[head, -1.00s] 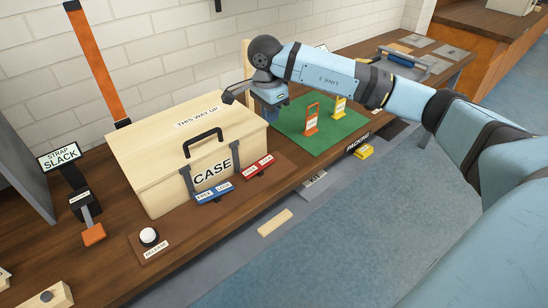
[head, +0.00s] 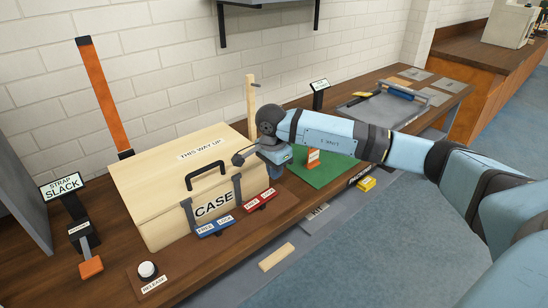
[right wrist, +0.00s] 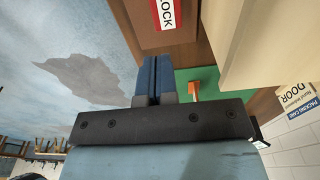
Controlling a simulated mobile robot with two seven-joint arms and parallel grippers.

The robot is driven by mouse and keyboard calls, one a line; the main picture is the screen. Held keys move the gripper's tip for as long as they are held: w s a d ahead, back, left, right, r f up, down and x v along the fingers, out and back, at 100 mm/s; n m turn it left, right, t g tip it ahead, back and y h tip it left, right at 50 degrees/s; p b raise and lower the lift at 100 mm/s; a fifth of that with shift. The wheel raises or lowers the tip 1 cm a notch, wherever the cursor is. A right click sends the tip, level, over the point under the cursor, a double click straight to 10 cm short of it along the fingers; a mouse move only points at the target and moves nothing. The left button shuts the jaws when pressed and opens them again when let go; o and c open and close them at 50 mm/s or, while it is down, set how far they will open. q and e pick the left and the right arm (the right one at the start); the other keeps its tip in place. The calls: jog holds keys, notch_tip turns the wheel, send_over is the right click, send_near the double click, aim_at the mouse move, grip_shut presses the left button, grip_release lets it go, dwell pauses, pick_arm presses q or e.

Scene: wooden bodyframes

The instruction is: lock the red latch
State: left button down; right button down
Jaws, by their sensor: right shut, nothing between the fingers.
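The red latch plate (head: 260,200), labelled FREE and LOCK, lies at the front right of the wooden case (head: 150,205). I cannot tell which side its lever is on. A blue plate (head: 215,227) with the same labels lies to its left. My left gripper is in no view.
The case has a dark top handle (head: 205,175) and two dark front clasps. A green mat (head: 318,174) with an orange tag (head: 313,158) lies to the right. A white button (head: 147,269) is at the front left. A wooden post (head: 251,105) stands behind the case.

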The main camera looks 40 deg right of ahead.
aim_at(277, 193)
jog(key=f, duration=0.6)
jog(key=shift+d, duration=0.25)
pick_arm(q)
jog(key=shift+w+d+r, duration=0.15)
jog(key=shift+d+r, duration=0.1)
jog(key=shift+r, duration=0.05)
pick_arm(e)
jog(key=shift+f, duration=0.1)
jog(key=shift+d+f+y+b, duration=0.3)
jog(key=shift+f+y+b, duration=0.25)
jog(key=shift+b, duration=0.3)
jog(key=shift+d+f+y+b, duration=0.15)
jog(key=shift+f+y+b, duration=0.2)
jog(key=shift+y+b, duration=0.4)
jog(key=shift+w+r+p, duration=0.1)
jog(key=shift+r+p, duration=0.15)
jog(key=shift+p, duration=0.05)
jog(key=shift+r+p, duration=0.35)
jog(key=shift+r, duration=0.35)
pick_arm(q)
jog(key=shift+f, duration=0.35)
pick_arm(e)
jog(key=shift+r, duration=0.15)
